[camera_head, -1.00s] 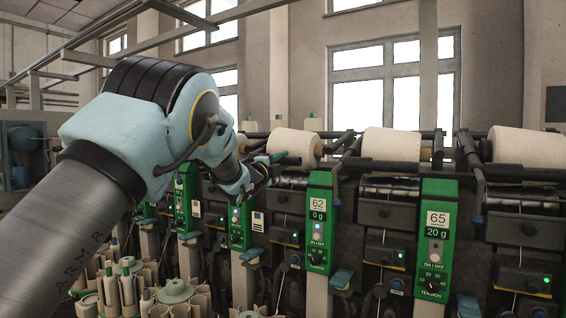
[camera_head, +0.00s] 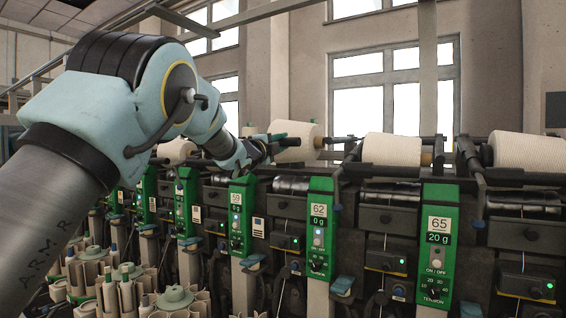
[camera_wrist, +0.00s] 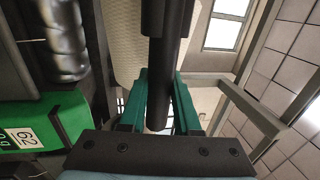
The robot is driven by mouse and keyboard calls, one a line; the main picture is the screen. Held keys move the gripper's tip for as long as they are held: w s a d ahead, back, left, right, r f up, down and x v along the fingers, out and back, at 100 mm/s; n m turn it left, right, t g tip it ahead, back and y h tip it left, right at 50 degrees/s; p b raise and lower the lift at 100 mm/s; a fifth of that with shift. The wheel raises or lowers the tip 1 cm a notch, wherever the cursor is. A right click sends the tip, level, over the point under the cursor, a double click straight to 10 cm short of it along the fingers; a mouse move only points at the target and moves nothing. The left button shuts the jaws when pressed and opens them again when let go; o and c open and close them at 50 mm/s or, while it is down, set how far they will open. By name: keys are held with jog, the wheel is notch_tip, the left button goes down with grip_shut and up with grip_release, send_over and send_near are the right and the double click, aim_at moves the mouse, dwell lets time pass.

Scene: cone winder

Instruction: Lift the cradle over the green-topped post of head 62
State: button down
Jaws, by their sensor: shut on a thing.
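My gripper (camera_head: 272,141) is shut on the black handle bar of the cradle (camera_wrist: 160,85), with a green finger on each side of it in the wrist view. In the head view the cradle (camera_head: 291,142) is partly hidden by the gripper. A cream yarn cone (camera_head: 303,134) sits at the cradle, level with or slightly higher than the cone of head 65. The green post of head 62 (camera_head: 319,225) stands below and to the right of the gripper. Its label panel (camera_wrist: 22,138) also shows at the lower left of the wrist view.
The head 65 post (camera_head: 438,240) and its cone (camera_head: 391,149) stand to the right. The head 59 post (camera_head: 241,215) is to the left, with another cone (camera_head: 176,151) behind my arm. Open room lies above the machine, with an overhead rail (camera_head: 180,18) higher up.

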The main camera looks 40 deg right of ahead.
jog(key=shift+r, duration=0.5)
jog(key=shift+f, duration=0.1)
jog(key=c, duration=0.6)
grip_release()
jog(key=shift+c, duration=0.2)
jog(key=shift+a, duration=0.1)
jog(key=b+v, duration=0.6)
jog(key=v, duration=0.4)
jog(key=shift+a, duration=0.3)
jog(key=shift+f, duration=0.1)
